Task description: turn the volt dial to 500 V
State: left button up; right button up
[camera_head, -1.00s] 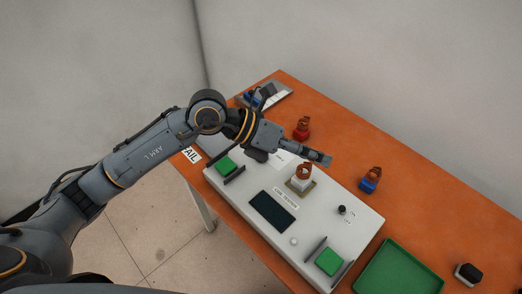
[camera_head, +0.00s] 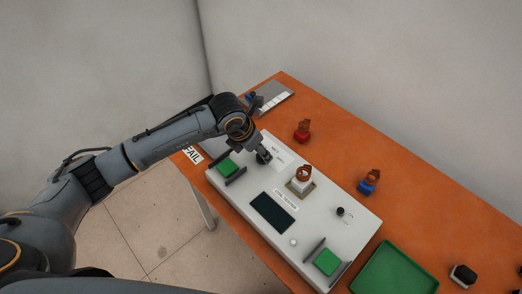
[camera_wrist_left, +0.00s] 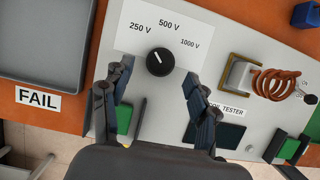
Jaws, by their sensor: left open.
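The volt dial (camera_wrist_left: 160,62) is a round black knob with a short white mark, on a white label panel (camera_wrist_left: 125,39) printed 250 V, 500 V and 1000 V. The mark points to the upper left, roughly toward the 250 V side; its exact setting is hard to tell. My left gripper (camera_wrist_left: 157,70) is open, with one finger on each side of the dial and a gap to it; contact is not visible. In the head view, my left gripper (camera_head: 264,157) is over the far left part of the white tester (camera_head: 340,236) and hides the dial.
A copper coil (camera_head: 304,173) stands on the tester beside a dark screen (camera_head: 272,212). Green buttons (camera_head: 327,262) sit between upright plates. Red-based (camera_head: 302,136) and blue-based (camera_head: 369,187) coils stand behind on the orange table. A green tray (camera_head: 398,270) lies at the right.

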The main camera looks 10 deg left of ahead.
pick_arm(q)
jog(key=shift+x, duration=1.85)
jog(key=c, duration=1.2)
jog(key=shift+a+f+m+b, duration=0.1)
jog(key=shift+f+m+b, duration=0.05)
jog(key=shift+m+b, duration=0.6)
jog(key=m+g+h+b, duration=0.1)
jog(key=m+b, duration=0.1)
jog(key=b, duration=0.2)
jog(key=m+g+b, duration=0.1)
jog(key=m+b, duration=0.2)
jog(key=b, duration=0.1)
jog(key=shift+w+m+h, duration=0.2)
jog(key=shift+m+h, duration=0.15)
jog(key=shift+h, duration=0.05)
jog(key=shift+m+g+b, duration=0.3)
jog(key=shift+m+b, duration=0.5)
jog(key=shift+b, duration=0.2)
jog(key=shift+r, duration=0.25)
jog(key=o, duration=1.2)
